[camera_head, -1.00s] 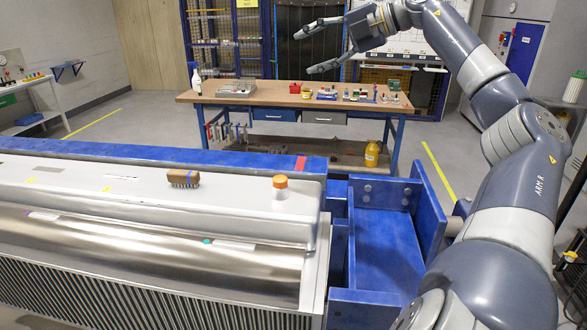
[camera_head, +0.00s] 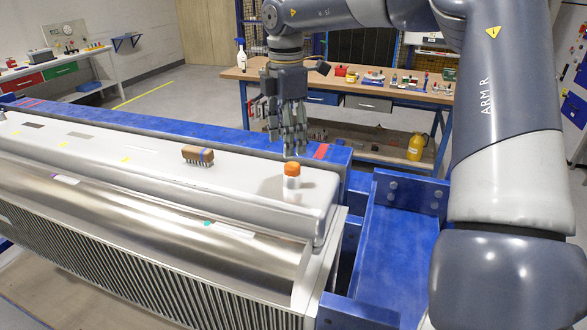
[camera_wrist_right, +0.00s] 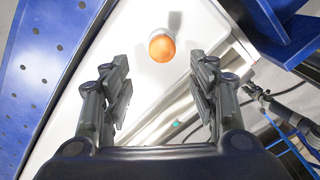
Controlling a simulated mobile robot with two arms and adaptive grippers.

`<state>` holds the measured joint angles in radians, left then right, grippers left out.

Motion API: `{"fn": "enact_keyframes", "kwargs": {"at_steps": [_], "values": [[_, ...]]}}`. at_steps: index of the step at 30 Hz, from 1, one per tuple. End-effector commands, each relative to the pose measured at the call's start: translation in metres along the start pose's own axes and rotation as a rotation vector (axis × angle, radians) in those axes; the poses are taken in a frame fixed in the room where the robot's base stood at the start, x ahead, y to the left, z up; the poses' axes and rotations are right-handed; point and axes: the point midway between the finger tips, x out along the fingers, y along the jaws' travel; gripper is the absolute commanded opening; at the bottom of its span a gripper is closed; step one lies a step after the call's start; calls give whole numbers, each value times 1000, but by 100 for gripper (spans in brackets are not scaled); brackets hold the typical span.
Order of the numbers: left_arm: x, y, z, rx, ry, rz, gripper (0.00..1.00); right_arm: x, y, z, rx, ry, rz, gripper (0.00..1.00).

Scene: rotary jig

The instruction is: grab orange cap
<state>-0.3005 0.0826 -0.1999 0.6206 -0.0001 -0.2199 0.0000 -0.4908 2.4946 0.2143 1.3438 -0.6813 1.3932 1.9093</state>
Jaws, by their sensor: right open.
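The orange cap (camera_head: 292,169) sits on top of a small white bottle (camera_head: 291,184) that stands upright on the pale top of the large machine. My right gripper (camera_head: 290,148) points down just behind and above the cap. In the right wrist view the cap (camera_wrist_right: 162,47) lies ahead of the open fingers (camera_wrist_right: 160,85), roughly centred between them. The fingers are empty and apart from the cap. The bottle is mostly hidden under the cap in the right wrist view.
A wooden brush (camera_head: 197,155) lies on the machine top to the left of the bottle. A blue frame (camera_head: 400,240) borders the machine on the right. Behind it, a workbench (camera_head: 350,85) holds several small items. The machine top around the bottle is clear.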

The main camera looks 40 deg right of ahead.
Motion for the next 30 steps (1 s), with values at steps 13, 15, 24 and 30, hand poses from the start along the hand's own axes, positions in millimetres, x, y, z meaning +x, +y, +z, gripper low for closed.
{"fn": "enact_keyframes", "kwargs": {"at_steps": [13, 15, 24, 30], "values": [[-27, -2, -4, -1, 2, -1, 40, 47, -6, 10, -1, 1, -1, 54], [-29, -1, -4, -1, 2, -1, 40, 55, -5, 10, 0, 2, 1, 54], [-29, 3, -5, -3, 2, 4, 40, 62, -4, 10, 0, 1, 5, 54], [-29, 3, -4, -2, 2, 4, 40, 62, -4, 10, 0, 1, 5, 19]]}}
